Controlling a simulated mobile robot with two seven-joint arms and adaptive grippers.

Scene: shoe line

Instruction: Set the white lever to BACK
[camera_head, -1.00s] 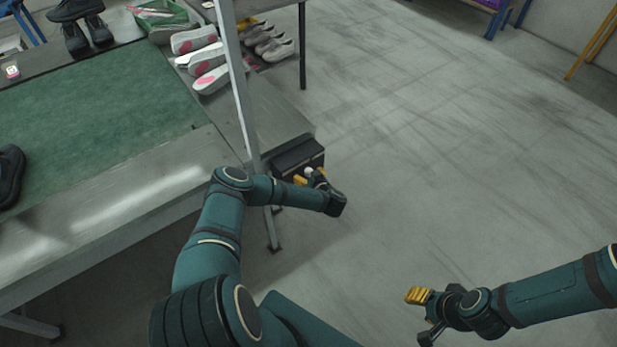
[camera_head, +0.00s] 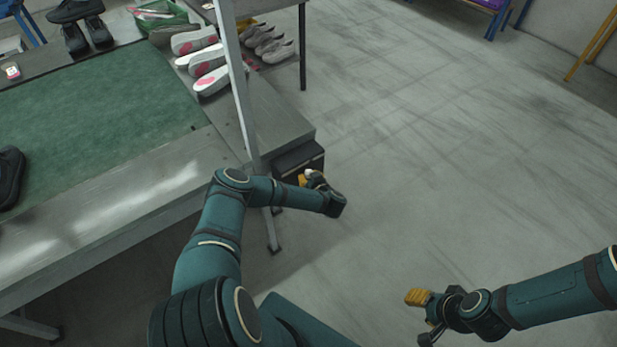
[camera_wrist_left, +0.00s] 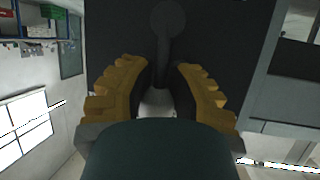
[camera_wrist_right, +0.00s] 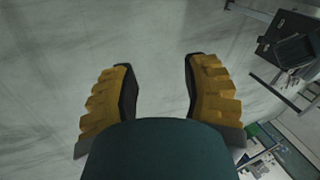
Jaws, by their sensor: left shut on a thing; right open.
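The white lever (camera_wrist_left: 158,103) has a pale knob on a dark arm, which hangs from a round pivot on a dark box face. In the left wrist view, the knob lies between the yellow fingers of my left gripper (camera_wrist_left: 163,75). My left gripper (camera_head: 307,179) is shut on it beside the table's corner in the head view, where only a small pale bit of the lever (camera_head: 309,171) shows. The dark sleeve hides part of the knob. My right gripper (camera_head: 418,298) is open and empty over the floor, its fingers apart in the right wrist view (camera_wrist_right: 158,75).
The black box (camera_head: 299,157) sits at the end of the metal table (camera_head: 150,205). A grey post (camera_head: 240,95) rises close to my left forearm. Shoes (camera_head: 208,65) stand on the table's far end. The floor at right (camera_head: 430,160) is clear.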

